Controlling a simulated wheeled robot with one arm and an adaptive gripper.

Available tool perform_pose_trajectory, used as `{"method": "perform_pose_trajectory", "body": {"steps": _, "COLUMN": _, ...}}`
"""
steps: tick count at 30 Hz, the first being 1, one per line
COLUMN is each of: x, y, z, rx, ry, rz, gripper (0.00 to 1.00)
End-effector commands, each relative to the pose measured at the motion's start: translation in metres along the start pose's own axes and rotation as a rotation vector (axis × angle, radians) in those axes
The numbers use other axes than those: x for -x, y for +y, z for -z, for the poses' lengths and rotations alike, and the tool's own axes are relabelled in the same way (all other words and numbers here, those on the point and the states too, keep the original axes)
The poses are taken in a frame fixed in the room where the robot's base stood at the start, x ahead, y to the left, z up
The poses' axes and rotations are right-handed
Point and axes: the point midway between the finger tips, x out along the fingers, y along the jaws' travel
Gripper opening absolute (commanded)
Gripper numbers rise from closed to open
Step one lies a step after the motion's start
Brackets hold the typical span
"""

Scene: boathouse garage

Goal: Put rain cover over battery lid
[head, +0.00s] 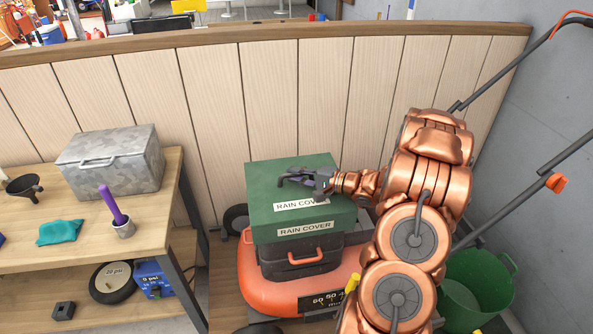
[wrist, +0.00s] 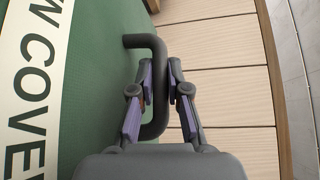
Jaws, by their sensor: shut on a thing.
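The rain cover (head: 268,184) is a green box-shaped cover with white "RAIN COVER" labels and a dark handle on top. My gripper (head: 308,180) is shut on that handle; the wrist view shows the dark bar (wrist: 156,105) between my fingers (wrist: 161,72). The dark grey battery lid (head: 300,266), with an orange handle on its front, is directly below the cover on the orange mower (head: 258,287). The cover looks upright and hides the lid's top. I cannot tell whether it rests on the lid or hangs just above it.
A wooden panel wall (head: 215,100) stands behind the mower. A green tub (head: 475,290) is at right.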

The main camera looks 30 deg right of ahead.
Motion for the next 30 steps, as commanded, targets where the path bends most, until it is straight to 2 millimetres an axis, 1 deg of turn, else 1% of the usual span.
{"method": "perform_pose_trajectory", "body": {"steps": 9, "x": -0.0001, "y": 0.0003, "z": 0.0003, "rx": 0.000, "ry": 0.000, "rz": 0.001, "gripper": 0.00}}
{"method": "perform_pose_trajectory", "body": {"steps": 19, "x": -0.0037, "y": 0.0090, "z": 0.0041, "rx": 0.000, "ry": 0.001, "rz": 0.002, "gripper": 0.00}}
{"method": "perform_pose_trajectory", "body": {"steps": 30, "x": -0.0045, "y": 0.0046, "z": 0.0031, "rx": -0.001, "ry": 0.000, "rz": 0.001, "gripper": 0.00}}
